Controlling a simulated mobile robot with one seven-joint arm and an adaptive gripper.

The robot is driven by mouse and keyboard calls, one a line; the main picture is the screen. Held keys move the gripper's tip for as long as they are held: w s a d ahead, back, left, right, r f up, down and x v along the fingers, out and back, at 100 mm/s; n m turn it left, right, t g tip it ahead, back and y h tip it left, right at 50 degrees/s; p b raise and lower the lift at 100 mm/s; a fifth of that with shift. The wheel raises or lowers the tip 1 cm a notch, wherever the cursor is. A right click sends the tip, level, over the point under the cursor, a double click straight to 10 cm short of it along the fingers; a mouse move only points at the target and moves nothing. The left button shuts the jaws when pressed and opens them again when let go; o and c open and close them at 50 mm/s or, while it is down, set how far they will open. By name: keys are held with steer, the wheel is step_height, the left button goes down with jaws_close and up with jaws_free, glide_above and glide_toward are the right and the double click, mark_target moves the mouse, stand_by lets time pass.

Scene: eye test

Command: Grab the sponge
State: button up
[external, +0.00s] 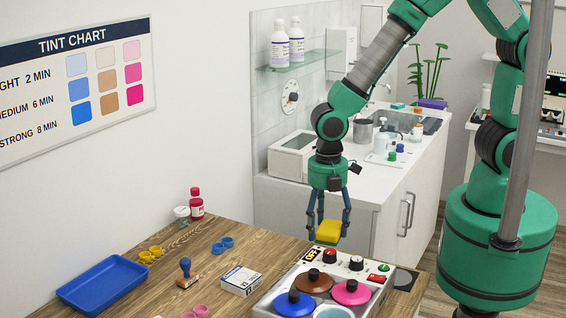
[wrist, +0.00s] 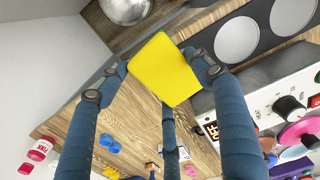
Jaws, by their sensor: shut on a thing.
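The sponge is a yellow block (external: 328,231) with a darker greenish underside in the external view. My gripper (external: 328,232) is shut on it and holds it above the wooden table, behind the white machine with several pots. In the wrist view the sponge (wrist: 164,70) shows as a plain yellow face between the blue fingers of my gripper (wrist: 160,72). A finger touches it on the left and another on the right. A third finger reaches up below it, and its contact is partly hidden by the sponge.
The white machine (external: 262,308) with knobs and colored lids stands at the wooden table's (external: 215,262) front right. A blue tray (external: 104,284), a stamp (external: 186,272), a white box (external: 241,280) and small cups lie to the left. A red bottle (external: 196,204) stands at the back.

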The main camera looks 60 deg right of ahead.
steer(key=shift+s+d+r, duration=0.1)
steer(key=shift+s+d, duration=0.5)
steer(key=shift+s, duration=0.3)
steer(key=shift+s+d+r, duration=0.1)
steer(key=shift+s+d, duration=0.5)
steer(key=shift+s, duration=0.25)
